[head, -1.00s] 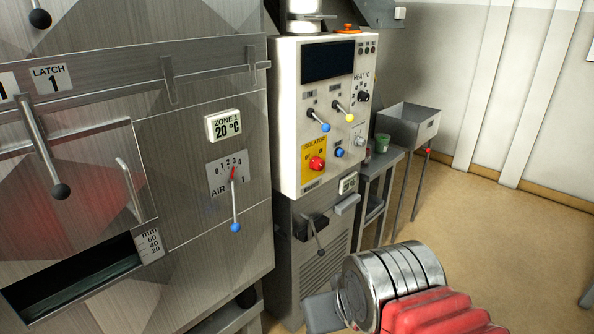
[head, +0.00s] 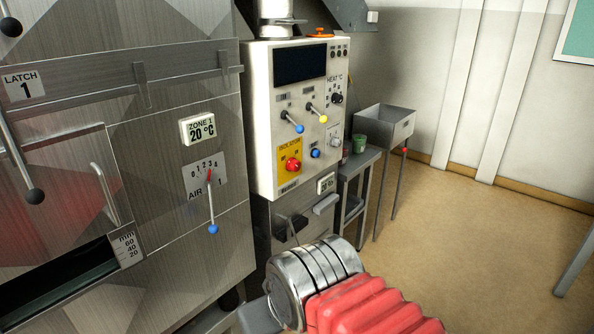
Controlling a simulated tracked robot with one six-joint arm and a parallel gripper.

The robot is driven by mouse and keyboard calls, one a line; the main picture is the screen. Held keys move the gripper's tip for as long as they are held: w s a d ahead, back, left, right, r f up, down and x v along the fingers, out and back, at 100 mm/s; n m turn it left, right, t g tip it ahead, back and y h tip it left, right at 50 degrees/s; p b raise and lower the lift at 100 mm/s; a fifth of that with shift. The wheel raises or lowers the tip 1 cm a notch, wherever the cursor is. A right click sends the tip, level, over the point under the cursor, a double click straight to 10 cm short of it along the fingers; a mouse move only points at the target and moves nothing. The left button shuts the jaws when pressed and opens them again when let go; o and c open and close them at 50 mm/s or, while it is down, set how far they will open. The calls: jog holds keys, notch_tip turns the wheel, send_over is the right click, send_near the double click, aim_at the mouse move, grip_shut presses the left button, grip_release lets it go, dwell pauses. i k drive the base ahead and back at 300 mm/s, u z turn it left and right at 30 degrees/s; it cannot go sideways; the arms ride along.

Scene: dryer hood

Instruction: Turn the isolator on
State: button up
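The isolator is a yellow plate (head: 289,150) with a red rotary knob (head: 293,165), low on the left of the white control panel's front. The small marks around the knob are too blurred to read its setting. My arm's metal wrist and red sleeve are at the bottom centre, below and in front of the panel. A grey part at the end of the wrist, which may be my gripper (head: 259,318), is at the bottom edge. Its fingers cannot be made out. It is well below the isolator and apart from it.
The control panel (head: 262,120) also bears blue-knobbed and yellow-knobbed levers, a heat dial (head: 337,98) and a blue knob (head: 315,153). The steel dryer with an air lever (head: 212,205) stands left. A side table and sink (head: 385,125) stand right. Floor at right is clear.

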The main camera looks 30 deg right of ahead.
aim_at(292, 165)
jog(key=z, duration=0.05)
jog(key=i, duration=1)
jog(key=u, duration=0.05)
